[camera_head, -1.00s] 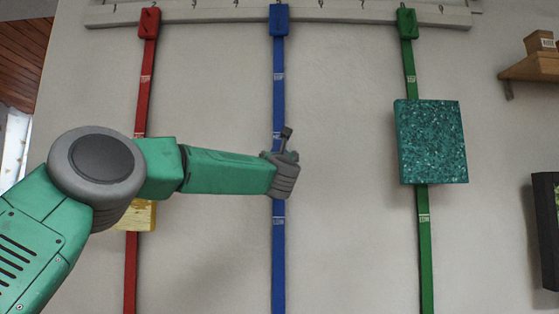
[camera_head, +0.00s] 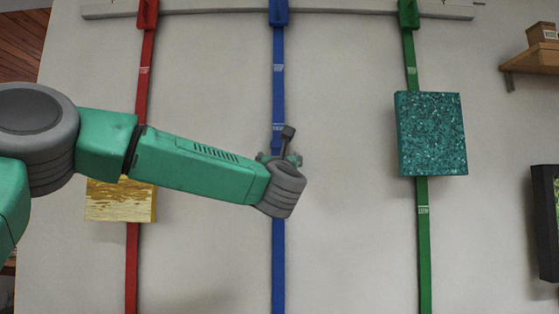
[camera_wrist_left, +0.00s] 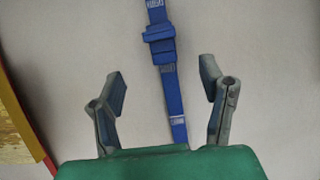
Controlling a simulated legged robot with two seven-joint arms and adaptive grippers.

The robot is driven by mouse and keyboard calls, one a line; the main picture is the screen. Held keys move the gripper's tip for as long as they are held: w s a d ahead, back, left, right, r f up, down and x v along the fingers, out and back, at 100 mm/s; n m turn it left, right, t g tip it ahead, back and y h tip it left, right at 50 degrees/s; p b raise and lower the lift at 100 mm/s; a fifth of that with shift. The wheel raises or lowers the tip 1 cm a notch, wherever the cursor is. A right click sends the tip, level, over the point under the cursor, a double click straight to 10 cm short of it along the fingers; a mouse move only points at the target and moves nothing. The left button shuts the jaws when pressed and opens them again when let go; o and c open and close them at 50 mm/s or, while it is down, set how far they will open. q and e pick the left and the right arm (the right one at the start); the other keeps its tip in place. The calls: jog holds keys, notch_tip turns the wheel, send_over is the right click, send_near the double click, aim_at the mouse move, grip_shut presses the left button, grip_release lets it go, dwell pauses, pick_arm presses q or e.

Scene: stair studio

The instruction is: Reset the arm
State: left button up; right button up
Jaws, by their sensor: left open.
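My left arm comes in from the left in the head view, and its wrist lies in front of the blue strap (camera_head: 279,95). My left gripper (camera_head: 282,147) is mostly hidden behind the wrist there. My right gripper is in neither view.
A yellow-and-white panel (camera_head: 120,205) hangs on the red strap (camera_head: 143,75), partly behind my arm. A teal speckled panel (camera_head: 431,133) hangs on the green strap (camera_head: 424,240). A white rail (camera_head: 350,14) runs along the top. A wooden shelf (camera_head: 530,60) with a box stands at right.

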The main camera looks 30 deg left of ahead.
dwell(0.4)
